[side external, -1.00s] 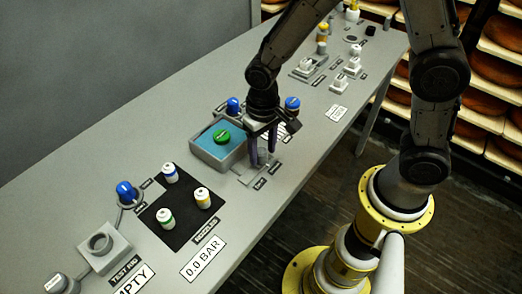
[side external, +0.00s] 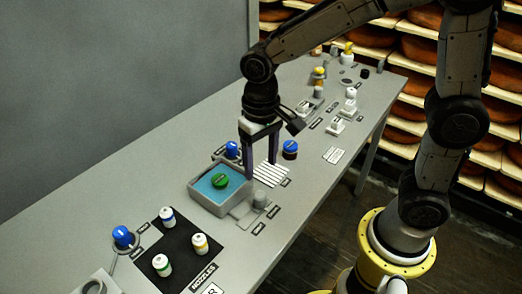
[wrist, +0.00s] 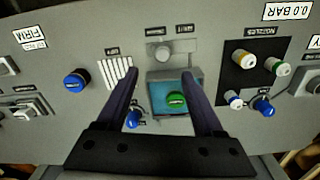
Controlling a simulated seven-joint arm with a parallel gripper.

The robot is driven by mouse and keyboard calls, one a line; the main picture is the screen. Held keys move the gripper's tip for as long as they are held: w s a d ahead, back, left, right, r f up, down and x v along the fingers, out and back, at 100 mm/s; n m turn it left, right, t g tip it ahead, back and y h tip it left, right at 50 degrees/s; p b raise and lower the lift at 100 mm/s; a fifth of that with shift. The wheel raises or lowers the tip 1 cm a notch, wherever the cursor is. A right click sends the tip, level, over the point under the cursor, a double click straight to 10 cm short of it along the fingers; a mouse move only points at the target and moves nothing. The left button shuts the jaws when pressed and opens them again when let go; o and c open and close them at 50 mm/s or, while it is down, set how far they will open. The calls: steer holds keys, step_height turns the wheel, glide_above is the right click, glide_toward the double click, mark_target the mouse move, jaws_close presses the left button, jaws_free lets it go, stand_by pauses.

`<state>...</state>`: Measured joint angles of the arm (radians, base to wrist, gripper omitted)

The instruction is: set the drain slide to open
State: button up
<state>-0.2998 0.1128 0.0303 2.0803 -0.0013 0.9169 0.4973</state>
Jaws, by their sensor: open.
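The drain slide's grey knob (side external: 260,198) stands on a flat grey plate beside the basin (side external: 204,203). In the wrist view the knob (wrist: 162,51) is upright, nearer the left of two small labels; I cannot read them. My gripper (side external: 261,170) is open and empty, pointing down above the panel; its fingers are apart and clear of the knob. In the wrist view the gripper (wrist: 160,78) frames the basin, with the knob just beyond the fingertips.
The basin holds blue liquid and a green round piece (side external: 220,181). Blue knobs (side external: 232,149) and a white striped grate (side external: 271,174) are close by. A black mat (side external: 180,235) with several nozzles lies left. Bare panel surrounds the slide's front side.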

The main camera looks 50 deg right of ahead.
steer(key=shift+r, duration=1.45)
steer(key=s+d+r+m+t, duration=0.1)
steer(key=s+d+r+t, duration=0.2)
steer(key=s+d+r, duration=0.35)
steer(key=s+d+f+n+t, duration=0.1)
steer(key=s+d+n+t, duration=0.1)
steer(key=s, duration=0.6)
steer(key=shift+d+n+t, duration=0.3)
steer(key=shift+d+n, duration=0.2)
steer(key=shift+n, duration=0.1)
